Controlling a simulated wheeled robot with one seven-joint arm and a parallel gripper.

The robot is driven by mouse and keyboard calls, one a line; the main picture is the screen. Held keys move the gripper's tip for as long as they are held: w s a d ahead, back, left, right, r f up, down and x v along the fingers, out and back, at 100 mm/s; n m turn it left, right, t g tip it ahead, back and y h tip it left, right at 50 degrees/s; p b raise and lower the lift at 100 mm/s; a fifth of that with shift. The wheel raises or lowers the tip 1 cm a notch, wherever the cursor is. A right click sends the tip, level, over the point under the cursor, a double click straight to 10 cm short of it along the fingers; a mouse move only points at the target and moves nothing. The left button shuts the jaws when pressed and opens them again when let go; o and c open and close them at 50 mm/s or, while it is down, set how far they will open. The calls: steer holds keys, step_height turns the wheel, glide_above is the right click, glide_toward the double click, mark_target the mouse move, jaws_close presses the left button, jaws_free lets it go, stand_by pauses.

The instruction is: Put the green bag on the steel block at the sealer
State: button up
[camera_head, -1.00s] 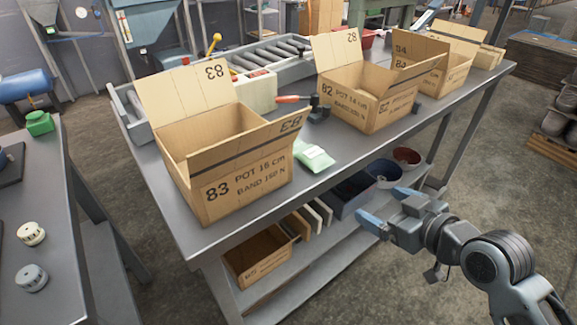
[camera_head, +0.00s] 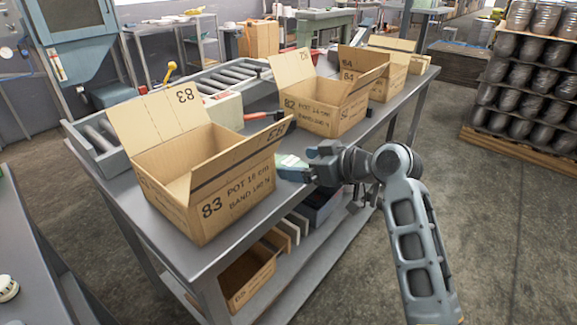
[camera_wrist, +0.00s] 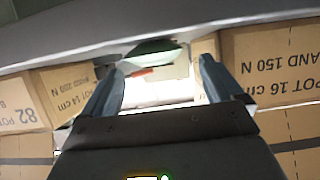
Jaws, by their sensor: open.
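The green bag (camera_head: 291,160) lies on the bench beside the box marked 83, largely hidden behind my gripper in the head view. In the wrist view the green bag (camera_wrist: 152,48) shows between and just beyond my fingertips. My gripper (camera_head: 284,168) is at the bench's front edge, close to the bag; it is open, and its spread fingers show in the wrist view (camera_wrist: 162,66) with nothing held. The sealer, a cream box (camera_head: 222,108) with a red handle (camera_head: 256,116), stands behind the bag. I cannot make out the steel block clearly.
The open carton marked 83 (camera_head: 211,205) stands left of my gripper, and the carton marked 82 (camera_head: 315,112) stands behind it to the right. A roller track (camera_head: 215,82) runs along the bench back.

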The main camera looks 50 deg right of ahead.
mark_target(291, 161)
steer(key=x, duration=0.4)
steer(key=shift+w+d+f, duration=0.1)
steer(key=c, duration=1.2)
